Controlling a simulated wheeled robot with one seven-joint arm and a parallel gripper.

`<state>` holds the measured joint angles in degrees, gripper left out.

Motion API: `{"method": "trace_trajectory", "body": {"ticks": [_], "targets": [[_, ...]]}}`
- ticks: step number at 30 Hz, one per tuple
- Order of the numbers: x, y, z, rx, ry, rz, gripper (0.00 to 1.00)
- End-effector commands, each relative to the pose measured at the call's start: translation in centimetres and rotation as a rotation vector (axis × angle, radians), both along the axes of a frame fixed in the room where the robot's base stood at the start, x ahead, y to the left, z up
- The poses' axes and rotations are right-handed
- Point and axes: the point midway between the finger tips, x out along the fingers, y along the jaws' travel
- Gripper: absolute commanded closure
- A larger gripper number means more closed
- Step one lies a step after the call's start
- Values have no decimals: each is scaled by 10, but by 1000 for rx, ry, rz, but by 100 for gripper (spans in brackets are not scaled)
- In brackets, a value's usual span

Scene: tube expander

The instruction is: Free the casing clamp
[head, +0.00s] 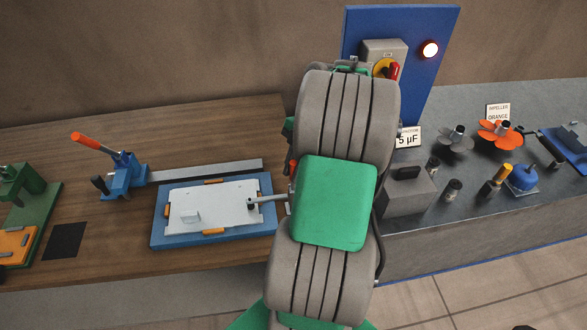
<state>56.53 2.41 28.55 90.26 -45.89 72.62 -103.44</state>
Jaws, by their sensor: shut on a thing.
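The casing clamp (268,199) shows in the head view as a grey bar with a round tip, reaching left over the right edge of a pale flat casing (215,203). Its tip appears to rest on the casing, which lies on a blue base plate (160,232) with orange blocks at its edges. A small orange-red piece (293,167), perhaps the clamp's handle, shows at the edge of my arm. My grey and green arm covers the rest of the clamp. My gripper's fingers are hidden behind the arm, so what they hold does not show.
A blue lever tool (124,177) with a red-orange handle and a long metal strip (205,170) stand behind the casing. A blue panel (420,75) with a lit lamp (430,48) rises behind my arm. Impellers (499,132) and small parts occupy the right bench.

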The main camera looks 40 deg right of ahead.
Motion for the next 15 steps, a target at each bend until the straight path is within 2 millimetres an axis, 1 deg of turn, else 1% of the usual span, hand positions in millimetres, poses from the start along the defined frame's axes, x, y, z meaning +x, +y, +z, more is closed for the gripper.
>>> {"method": "trace_trajectory", "body": {"ticks": [1, 3, 4, 15], "targets": [[0, 0, 0, 0, 0, 0, 93], [0, 0, 0, 0, 0, 0, 99], [0, 0, 0, 0, 0, 0, 100], [0, 0, 0, 0, 0, 0, 100]]}}
